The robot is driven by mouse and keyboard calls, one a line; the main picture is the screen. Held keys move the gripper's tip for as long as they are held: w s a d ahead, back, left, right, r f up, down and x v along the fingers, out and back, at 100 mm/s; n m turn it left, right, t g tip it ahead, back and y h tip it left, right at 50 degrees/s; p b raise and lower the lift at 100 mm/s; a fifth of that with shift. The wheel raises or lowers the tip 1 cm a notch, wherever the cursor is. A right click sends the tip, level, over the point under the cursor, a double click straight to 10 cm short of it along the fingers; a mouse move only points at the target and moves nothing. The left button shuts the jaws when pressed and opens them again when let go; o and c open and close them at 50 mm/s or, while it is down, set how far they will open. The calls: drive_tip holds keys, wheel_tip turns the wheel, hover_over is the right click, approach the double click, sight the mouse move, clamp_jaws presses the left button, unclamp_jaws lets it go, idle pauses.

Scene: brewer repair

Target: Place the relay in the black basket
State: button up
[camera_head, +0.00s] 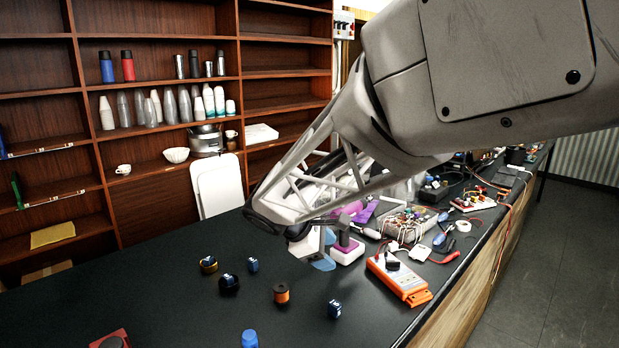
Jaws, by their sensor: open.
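My gripper (318,252) hangs at the end of my arm, above the dark tabletop near the middle of the picture; its fingers are partly hidden by the arm, and I see nothing held in it. Either could be the relay; I cannot tell which. A black open container (441,192), possibly the black basket, stands at the back right with small parts in it, partly hidden behind other items.
Round dark parts (229,283), a copper-coloured coil (281,293) and a blue cap (249,339) stand on the front table. An orange meter (398,279) and a wired device (408,226) crowd the right side. The left tabletop is mostly clear.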

drive_tip(key=s+d+m+y, duration=0.2)
drive_tip(key=s+d+m, duration=0.3)
drive_tip(key=s, duration=0.4)
drive_tip(key=s+d+m+y, duration=0.3)
drive_tip(key=s+d+m, duration=0.2)
drive_tip(key=s, duration=0.5)
drive_tip(key=s+d+m+y, duration=0.2)
drive_tip(key=s+d+m, duration=0.3)
drive_tip(key=s, duration=0.5)
drive_tip(key=shift+f+m+g, duration=0.15)
drive_tip(key=shift+m+g, duration=0.15)
drive_tip(key=shift+m, duration=0.2)
